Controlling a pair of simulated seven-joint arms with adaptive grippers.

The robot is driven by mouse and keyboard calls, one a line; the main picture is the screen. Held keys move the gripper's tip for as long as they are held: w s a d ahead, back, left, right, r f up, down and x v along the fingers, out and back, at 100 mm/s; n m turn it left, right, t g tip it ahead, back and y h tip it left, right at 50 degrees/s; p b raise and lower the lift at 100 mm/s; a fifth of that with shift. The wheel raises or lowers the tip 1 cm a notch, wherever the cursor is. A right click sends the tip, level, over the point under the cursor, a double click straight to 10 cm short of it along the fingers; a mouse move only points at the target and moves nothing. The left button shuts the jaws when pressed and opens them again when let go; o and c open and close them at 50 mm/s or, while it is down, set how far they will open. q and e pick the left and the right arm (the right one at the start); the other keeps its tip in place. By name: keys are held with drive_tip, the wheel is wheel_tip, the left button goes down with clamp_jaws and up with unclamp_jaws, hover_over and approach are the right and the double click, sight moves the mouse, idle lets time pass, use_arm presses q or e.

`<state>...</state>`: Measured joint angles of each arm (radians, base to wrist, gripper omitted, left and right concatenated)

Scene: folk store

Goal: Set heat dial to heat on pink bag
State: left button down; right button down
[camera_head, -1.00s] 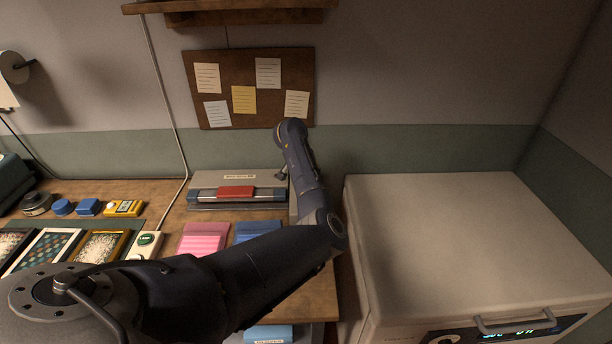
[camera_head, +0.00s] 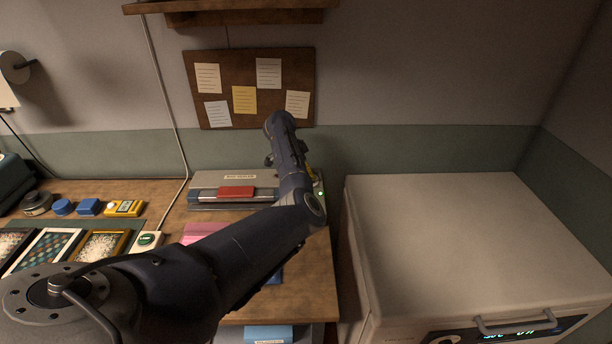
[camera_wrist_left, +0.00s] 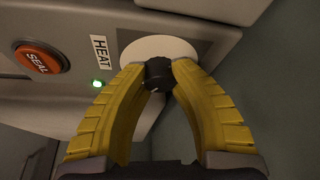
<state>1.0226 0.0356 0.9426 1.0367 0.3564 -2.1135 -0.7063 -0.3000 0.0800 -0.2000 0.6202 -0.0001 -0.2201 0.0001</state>
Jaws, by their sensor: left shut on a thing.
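The sealing machine (camera_head: 215,180) stands at the back of the bench, with a red bar (camera_head: 236,192) across its front. In the left wrist view its end panel shows a black heat dial (camera_wrist_left: 158,86) on a pale disc, beside a "HEAT" label (camera_wrist_left: 100,52). My left gripper (camera_wrist_left: 159,68) has its yellow fingers closed around the dial, one on each side. The dial's setting cannot be read. A pink bag (camera_head: 200,229) lies on the bench in front of the machine, partly hidden by my left arm. My right gripper is out of view.
An orange "SEAL" button (camera_wrist_left: 41,57) and a lit green lamp (camera_wrist_left: 97,84) sit near the dial. A blue bag (camera_head: 275,278) is mostly hidden under my arm. A large pale chest (camera_head: 470,235) stands right of the bench.

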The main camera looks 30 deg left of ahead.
use_arm(q)
drive_tip(key=shift+w+d+r, duration=0.1)
drive_tip(key=shift+w+r, duration=0.1)
idle(0.4)
drive_tip(key=c, duration=1.3)
unclamp_jaws()
drive_tip(key=shift+d+f, duration=0.1)
drive_tip(key=shift+o, duration=1.4)
drive_tip(key=shift+s+f, duration=0.1)
drive_tip(key=v, duration=1.2)
